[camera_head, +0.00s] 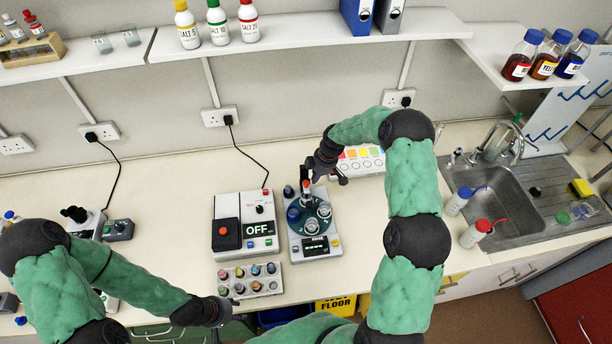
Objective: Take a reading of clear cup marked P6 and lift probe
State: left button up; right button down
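A grey instrument (333,246) with a dark round turntable stands in the middle of the bench. Small clear cups sit on the turntable, one at the front (311,226) and one at the right (325,211), with a blue one (293,213) at the left. I cannot read P6 on any cup. An upright probe with a red-orange part (305,183) stands at the turntable's back. My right gripper (322,175) is right at the probe's top; whether its fingers close on it is unclear. My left gripper (236,309) is low, in front of the vial rack, its fingers too small to judge.
A white box reading OFF (229,208) with a red button stands left of the instrument. A rack of coloured vials (250,290) is in front of it. The sink (492,190) and red-capped and blue-capped bottles are to the right.

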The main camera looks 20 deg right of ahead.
jog(key=shift+s+d, duration=0.2)
jog(key=v, duration=1.2)
jog(key=shift+s+f, duration=0.1)
dwell(0.4)
